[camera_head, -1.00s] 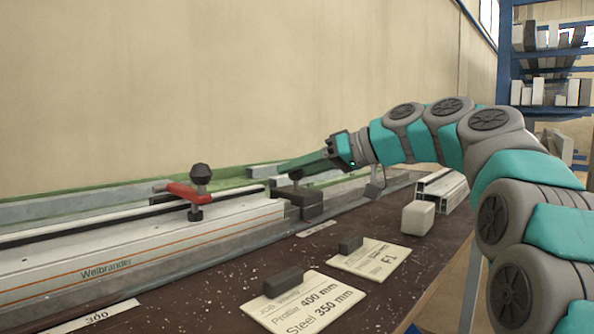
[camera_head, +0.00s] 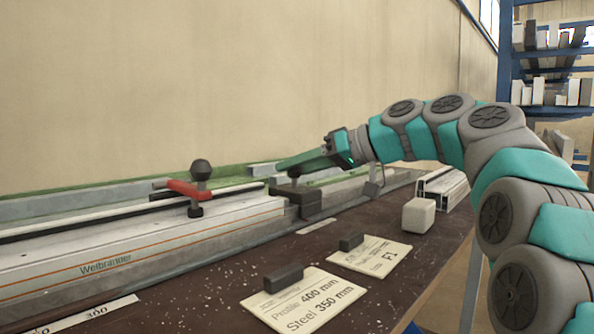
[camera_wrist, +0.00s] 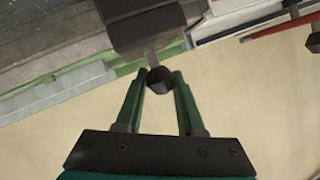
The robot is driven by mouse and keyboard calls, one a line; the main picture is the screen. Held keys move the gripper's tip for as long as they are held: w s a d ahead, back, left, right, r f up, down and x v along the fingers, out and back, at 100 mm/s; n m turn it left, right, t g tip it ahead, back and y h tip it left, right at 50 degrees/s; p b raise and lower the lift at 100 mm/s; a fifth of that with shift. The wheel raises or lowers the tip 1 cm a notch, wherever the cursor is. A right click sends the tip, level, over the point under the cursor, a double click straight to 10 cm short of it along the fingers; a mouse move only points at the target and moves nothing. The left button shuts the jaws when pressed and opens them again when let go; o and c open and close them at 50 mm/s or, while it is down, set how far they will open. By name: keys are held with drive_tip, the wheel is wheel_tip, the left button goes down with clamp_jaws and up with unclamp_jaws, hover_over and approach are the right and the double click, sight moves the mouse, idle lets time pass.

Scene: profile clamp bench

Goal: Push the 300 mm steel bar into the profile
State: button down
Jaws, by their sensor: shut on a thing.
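My gripper (camera_head: 280,167) reaches in from the right over the clamp bench. In the wrist view its green fingers (camera_wrist: 158,85) are closed on a small dark knob (camera_wrist: 160,80). The knob joins by a short grey stem to a dark slider block (camera_wrist: 142,28). In the head view the dark slider block (camera_head: 288,188) stands at the right end of the pale profile (camera_head: 170,232).
A red clamp lever (camera_head: 187,188) with a black knob (camera_head: 200,168) stands over the profile. To the right are a pale block (camera_head: 418,216), cards with dark weights (camera_head: 284,278) and stacked profiles (camera_head: 443,187). The dark bench top between them has free room.

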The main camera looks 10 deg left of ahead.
drive_tip(key=c, duration=0.5)
unclamp_jaws()
drive_tip(key=shift+p+v, duration=0.3)
drive_tip(key=shift+v, duration=3.6)
